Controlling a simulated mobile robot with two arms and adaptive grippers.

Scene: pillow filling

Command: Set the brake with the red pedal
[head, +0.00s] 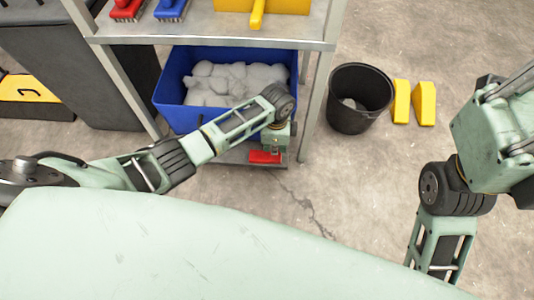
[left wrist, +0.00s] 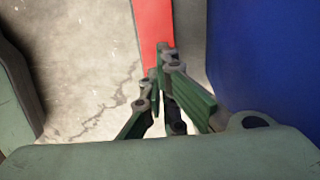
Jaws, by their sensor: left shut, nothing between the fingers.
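The red pedal (head: 265,157) sticks out low at the front of the shelf unit, below the blue bin. In the left wrist view the red pedal (left wrist: 152,25) is a flat red strip beyond the fingers. My left gripper (head: 276,145) points down right above the pedal. Its green fingers (left wrist: 160,78) are together and empty, with their tips over the pedal's near end. I cannot tell whether they touch it. My right arm is at the right edge; its gripper is out of view.
The blue bin (head: 180,116) with white filling stands in the metal shelf unit (head: 200,41), close beside my left gripper. A black bucket (head: 342,117) and yellow wedges (head: 402,102) stand to the right. The concrete floor (head: 340,200) in front is clear.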

